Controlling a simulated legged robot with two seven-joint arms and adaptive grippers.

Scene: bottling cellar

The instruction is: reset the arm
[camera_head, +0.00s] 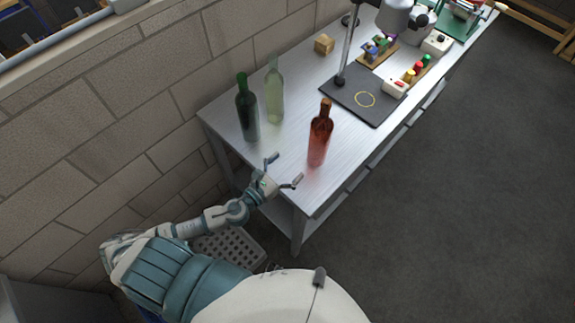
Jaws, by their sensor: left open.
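My left arm comes in from the lower left. My left gripper (285,172) is open and empty at the near end of the metal workbench (222,112). Its two fingers are spread apart and point up toward the bottles. The nearest one is a reddish bottle (319,138), standing upright to the right of the gripper and apart from it. A dark green bottle (248,110) and a pale green bottle (274,93) stand upright farther back on the left side. My right gripper is not in view.
A black mat (381,109) with a yellow ring and a stand lies beyond the bottles. A wooden block (324,44) and racks with coloured items (376,50) stand farther along. A grey perforated crate (228,246) is below the arm. A brick wall (110,110) borders the left; the floor at right is clear.

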